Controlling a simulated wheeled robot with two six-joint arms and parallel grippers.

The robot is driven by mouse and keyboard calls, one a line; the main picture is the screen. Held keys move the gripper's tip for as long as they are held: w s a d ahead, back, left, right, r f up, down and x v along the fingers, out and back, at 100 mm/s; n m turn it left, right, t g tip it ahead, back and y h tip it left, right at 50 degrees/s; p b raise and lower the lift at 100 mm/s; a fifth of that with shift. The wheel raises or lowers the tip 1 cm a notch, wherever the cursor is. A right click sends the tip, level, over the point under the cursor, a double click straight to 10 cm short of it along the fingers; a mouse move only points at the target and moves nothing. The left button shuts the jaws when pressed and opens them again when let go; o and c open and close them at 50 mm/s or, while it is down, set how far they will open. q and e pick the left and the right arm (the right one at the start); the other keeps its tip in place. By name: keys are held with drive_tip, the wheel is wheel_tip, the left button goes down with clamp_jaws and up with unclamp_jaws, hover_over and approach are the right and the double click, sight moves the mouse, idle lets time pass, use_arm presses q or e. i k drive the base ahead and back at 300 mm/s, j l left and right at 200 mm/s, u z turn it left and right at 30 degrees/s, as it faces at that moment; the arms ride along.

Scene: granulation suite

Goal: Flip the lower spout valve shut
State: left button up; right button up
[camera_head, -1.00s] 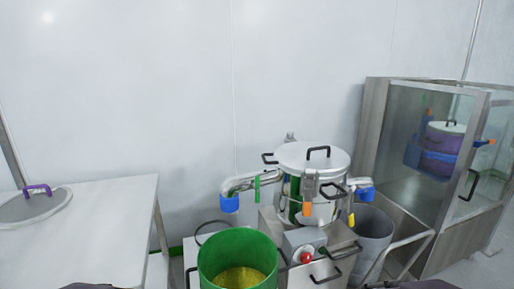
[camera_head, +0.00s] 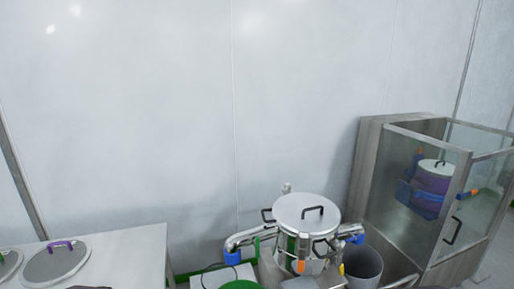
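The steel granulator vessel (camera_head: 305,228) stands low at centre right under a round lid with a black handle. A steel spout pipe (camera_head: 240,238) leaves its left side and ends in a blue outlet (camera_head: 232,257). A green lever (camera_head: 257,246) hangs upright by this pipe. A second blue outlet (camera_head: 352,237) on the right sits a little higher in the picture. A yellow lever (camera_head: 341,268) hangs beneath that side. I cannot tell for certain which lever is the lower spout valve or its setting. Neither gripper shows; only dark edges appear at the bottom.
A green bucket (camera_head: 240,285) is cut off by the bottom edge below the left spout. A grey bin (camera_head: 365,264) stands right of the vessel. A glass-walled cabinet (camera_head: 400,190) is at the right. A white table (camera_head: 130,250) with mesh sieves (camera_head: 56,264) is at the left.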

sight(352, 237)
drive_tip(key=i+l, duration=0.1)
drive_tip(key=l, duration=0.4)
drive_tip(key=i+l, duration=0.1)
drive_tip(key=l, duration=0.35)
drive_tip(key=i+l, duration=0.1)
drive_tip(key=l, duration=0.4)
drive_tip(key=i+l, duration=0.1)
drive_tip(key=l, duration=0.35)
drive_tip(key=i+l, duration=0.1)
drive_tip(key=l, duration=0.4)
